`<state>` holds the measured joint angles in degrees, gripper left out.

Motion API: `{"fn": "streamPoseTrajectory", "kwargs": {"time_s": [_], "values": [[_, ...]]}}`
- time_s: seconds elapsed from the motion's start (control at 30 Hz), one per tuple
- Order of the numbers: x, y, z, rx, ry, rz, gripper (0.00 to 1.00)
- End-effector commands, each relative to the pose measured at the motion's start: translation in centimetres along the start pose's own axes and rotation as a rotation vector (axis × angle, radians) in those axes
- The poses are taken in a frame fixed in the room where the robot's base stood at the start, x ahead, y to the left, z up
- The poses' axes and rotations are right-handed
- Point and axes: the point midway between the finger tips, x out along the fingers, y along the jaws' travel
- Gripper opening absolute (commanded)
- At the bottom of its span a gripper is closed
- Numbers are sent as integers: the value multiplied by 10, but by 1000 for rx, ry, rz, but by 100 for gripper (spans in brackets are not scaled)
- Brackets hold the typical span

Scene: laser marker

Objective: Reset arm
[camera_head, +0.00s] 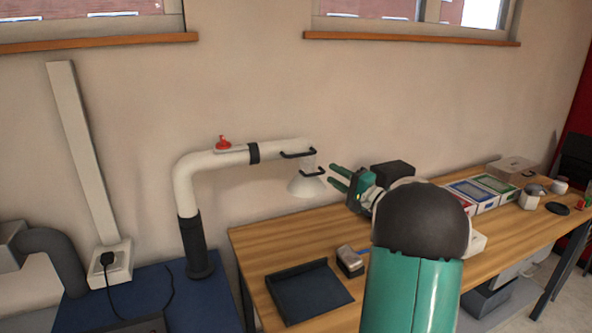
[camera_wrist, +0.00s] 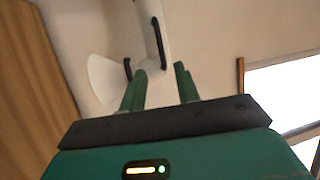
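My arm is green with a black rounded joint and reaches over the wooden table in the head view. My gripper (camera_head: 334,176) is at its end, with two green fingers pointing left, just right of the white extraction hood (camera_head: 306,186) and its black handle. In the wrist view my gripper (camera_wrist: 157,82) has its fingers apart with nothing between them. The hood (camera_wrist: 103,78) shows beyond the left finger, and its black handle (camera_wrist: 127,69) is near the fingertips. The gripper appears apart from the handle.
The wooden table (camera_head: 262,254) holds a dark blue tray (camera_head: 310,292), a small grey-topped block (camera_head: 350,261) and coloured boxes (camera_head: 472,195) at right. The white extraction pipe (camera_head: 215,160) with a red knob (camera_head: 223,142) rises from the blue unit at left. Windows are above.

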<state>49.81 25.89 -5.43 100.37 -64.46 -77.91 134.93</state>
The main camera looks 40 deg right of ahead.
Motion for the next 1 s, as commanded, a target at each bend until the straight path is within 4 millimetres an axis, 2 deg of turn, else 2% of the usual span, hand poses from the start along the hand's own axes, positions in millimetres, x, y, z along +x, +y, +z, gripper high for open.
{"fn": "streamPoseTrajectory", "kwargs": {"time_s": [0.27, 0.47, 0.6, 0.73, 0.87, 1.0], "values": [[5, -4, 2, -22, 13, 3, 32], [37, -34, 27, -235, 140, 61, 32], [55, -57, 58, -434, 257, 171, 32], [57, -70, 94, -590, 322, 311, 32], [47, -74, 136, -719, 330, 476, 32], [23, -69, 189, -836, 260, 665, 32]]}}
